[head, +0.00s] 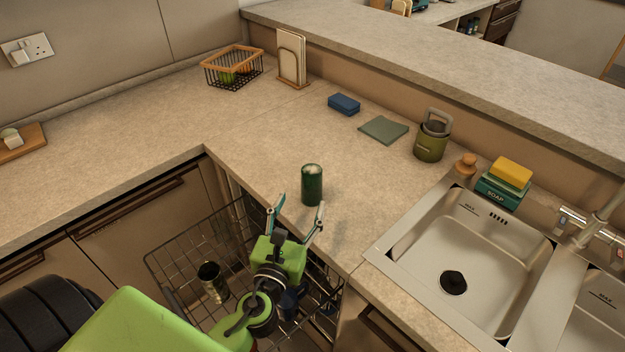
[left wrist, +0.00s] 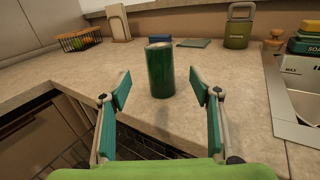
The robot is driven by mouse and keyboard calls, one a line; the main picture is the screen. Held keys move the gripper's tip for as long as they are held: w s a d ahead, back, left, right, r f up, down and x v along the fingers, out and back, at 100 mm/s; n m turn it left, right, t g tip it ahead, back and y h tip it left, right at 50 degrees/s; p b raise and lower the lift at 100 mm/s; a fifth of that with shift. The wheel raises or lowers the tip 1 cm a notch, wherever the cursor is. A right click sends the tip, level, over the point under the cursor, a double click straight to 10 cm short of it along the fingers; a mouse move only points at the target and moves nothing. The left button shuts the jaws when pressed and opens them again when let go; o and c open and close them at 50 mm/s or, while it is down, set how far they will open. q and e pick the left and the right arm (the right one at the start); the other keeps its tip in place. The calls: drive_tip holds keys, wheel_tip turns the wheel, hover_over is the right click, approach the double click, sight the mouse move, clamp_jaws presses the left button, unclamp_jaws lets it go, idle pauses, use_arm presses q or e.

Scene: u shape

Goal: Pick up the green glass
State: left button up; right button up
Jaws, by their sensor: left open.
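The green glass (head: 312,185) is a dark green cylinder standing upright on the counter near its front edge. It also shows in the left wrist view (left wrist: 160,72), in the middle, beyond the fingertips. My left gripper (head: 297,212) is open and empty, at the counter's edge just in front of the glass. In the left wrist view my left gripper (left wrist: 163,92) has its two fingers spread wide, with the glass lined up between them but apart from both. My right gripper is not in view.
An open wire dishwasher rack (head: 165,262) holding a metal can (head: 213,283) lies below the counter. A sink (head: 500,245) is at right. A green canister (head: 430,145), blue sponge (head: 344,104), cloth (head: 384,130) and wire basket (head: 232,72) stand farther back. Counter around the glass is clear.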

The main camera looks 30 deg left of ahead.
sight(309, 183)
use_arm(q)
drive_tip(key=p+x, duration=0.1)
drive_tip(key=x, duration=0.4)
drive_tip(key=shift+w+a, duration=0.15)
drive_tip(key=shift+w, duration=0.35)
drive_tip(key=p+x, duration=0.1)
drive_tip(key=x, duration=0.3)
drive_tip(key=shift+w, duration=0.2)
drive_tip(key=shift+w+a, duration=0.1)
drive_tip(key=shift+w, duration=0.3)
drive_tip(key=shift+s, duration=0.15)
drive_tip(key=shift+c, duration=0.7)
drive_tip(key=c, duration=1.2)
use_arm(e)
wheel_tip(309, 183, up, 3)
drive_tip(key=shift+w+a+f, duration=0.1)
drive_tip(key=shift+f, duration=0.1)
